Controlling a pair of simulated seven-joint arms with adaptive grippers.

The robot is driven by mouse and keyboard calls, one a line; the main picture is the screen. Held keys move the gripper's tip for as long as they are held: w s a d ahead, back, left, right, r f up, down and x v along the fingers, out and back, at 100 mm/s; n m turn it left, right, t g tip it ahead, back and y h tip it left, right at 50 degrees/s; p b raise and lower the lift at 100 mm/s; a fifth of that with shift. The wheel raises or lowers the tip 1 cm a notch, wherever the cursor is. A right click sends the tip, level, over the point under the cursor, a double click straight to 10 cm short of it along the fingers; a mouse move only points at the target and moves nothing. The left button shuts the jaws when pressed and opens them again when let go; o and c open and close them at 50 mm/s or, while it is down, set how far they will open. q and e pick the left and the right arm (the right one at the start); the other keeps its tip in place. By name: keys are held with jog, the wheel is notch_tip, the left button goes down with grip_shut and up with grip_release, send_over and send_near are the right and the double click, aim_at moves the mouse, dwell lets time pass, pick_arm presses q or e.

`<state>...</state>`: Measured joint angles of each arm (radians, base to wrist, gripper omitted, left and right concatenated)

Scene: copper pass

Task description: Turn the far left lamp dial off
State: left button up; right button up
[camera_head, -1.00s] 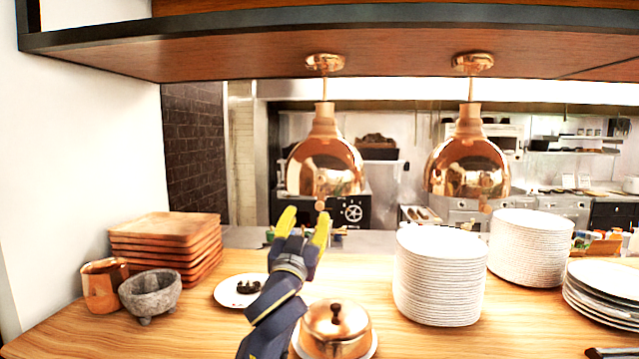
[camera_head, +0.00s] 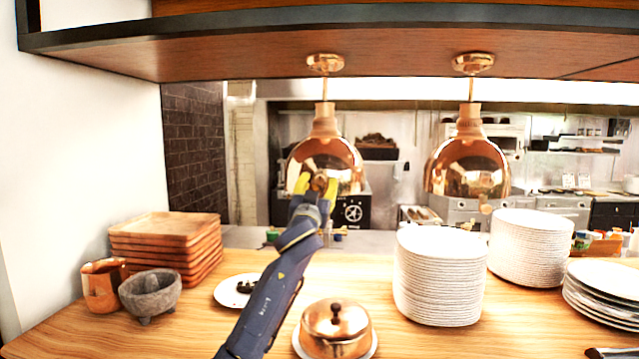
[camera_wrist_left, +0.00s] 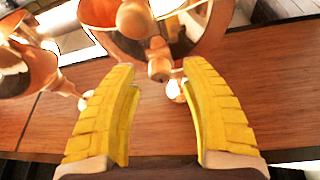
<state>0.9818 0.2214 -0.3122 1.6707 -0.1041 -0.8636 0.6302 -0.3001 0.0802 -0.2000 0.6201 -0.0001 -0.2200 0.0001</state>
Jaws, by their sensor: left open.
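Two copper heat lamps hang from the shelf, the left lamp (camera_head: 326,152) and the right lamp (camera_head: 468,165). The left lamp's small round copper dial (camera_head: 319,182) is at the front lower edge of its shade. The dial also shows in the left wrist view (camera_wrist_left: 158,62), just beyond the fingertips and between their lines. My left gripper (camera_head: 318,185) is open, its yellow fingers raised on either side of the dial in the head view. I cannot tell whether they touch it. The right lamp's dial (camera_head: 486,207) stands clear. My right gripper is not in view.
Below on the wooden counter are a copper cloche (camera_head: 336,325), a small white plate (camera_head: 228,292), and a tall white plate stack (camera_head: 438,280). Wooden trays (camera_head: 165,245), a stone mortar (camera_head: 150,296) and a copper cup (camera_head: 103,287) stand left. The wooden shelf (camera_head: 240,55) hangs overhead.

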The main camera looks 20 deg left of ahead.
pick_arm(q)
jog(key=shift+x, duration=0.75)
jog(key=shift+c, duration=0.6)
grip_shut()
